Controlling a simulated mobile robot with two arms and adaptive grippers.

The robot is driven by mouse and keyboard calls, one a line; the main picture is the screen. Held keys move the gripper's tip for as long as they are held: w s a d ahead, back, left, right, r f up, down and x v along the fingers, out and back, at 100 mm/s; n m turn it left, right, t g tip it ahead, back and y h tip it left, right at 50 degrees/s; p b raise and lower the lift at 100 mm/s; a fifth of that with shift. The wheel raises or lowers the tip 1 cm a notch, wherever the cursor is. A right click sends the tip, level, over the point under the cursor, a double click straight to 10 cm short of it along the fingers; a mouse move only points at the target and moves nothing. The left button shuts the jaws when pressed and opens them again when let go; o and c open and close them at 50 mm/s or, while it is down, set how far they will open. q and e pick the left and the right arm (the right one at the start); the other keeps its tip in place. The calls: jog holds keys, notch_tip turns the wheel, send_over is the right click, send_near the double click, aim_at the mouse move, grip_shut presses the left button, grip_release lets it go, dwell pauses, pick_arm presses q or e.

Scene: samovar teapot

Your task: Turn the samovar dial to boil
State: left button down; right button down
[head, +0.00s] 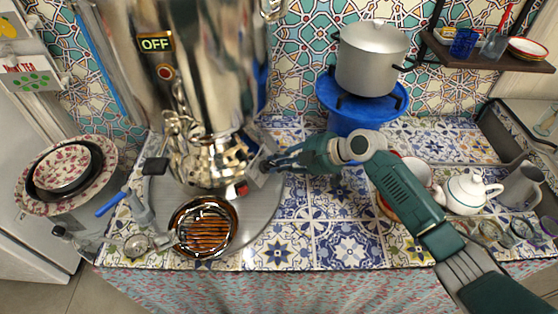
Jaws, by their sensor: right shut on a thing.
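The shiny metal samovar (215,75) stands at the upper left, its top cut off by the frame. A lit sign on it (155,43) reads OFF, with a round red light (165,72) below. My right gripper (273,161) reaches in from the right to the lower right side of the samovar base. Its fingers are shut on what appears to be the samovar dial, which they mostly hide, so its setting cannot be read. My left gripper is not in view.
A pot (372,58) stands on a blue burner (362,106) behind. A white teapot (467,192) is at right. The front middle tiles are clear.

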jog(key=m+p, duration=0.2)
jog(key=m, duration=0.3)
jog(key=shift+s+d+m, duration=0.1)
jog(key=shift+m, duration=0.2)
jog(key=m+p, duration=0.3)
jog(key=m, duration=0.3)
jog(key=shift+s+p, duration=0.1)
jog(key=shift+p, duration=0.3)
jog(key=m+p, duration=0.3)
jog(key=m, duration=0.2)
jog(key=shift+s+m, duration=0.15)
jog(key=shift+m, duration=0.25)
jog(key=m+p, duration=0.3)
jog(key=m, duration=0.1)
jog(key=shift+f, duration=0.1)
jog(key=shift+m+p, duration=0.4)
jog(key=shift+m, duration=0.3)
jog(key=shift+f, duration=0.1)
jog(key=c, duration=1.6)
grip_release()
jog(key=shift+o, duration=0.2)
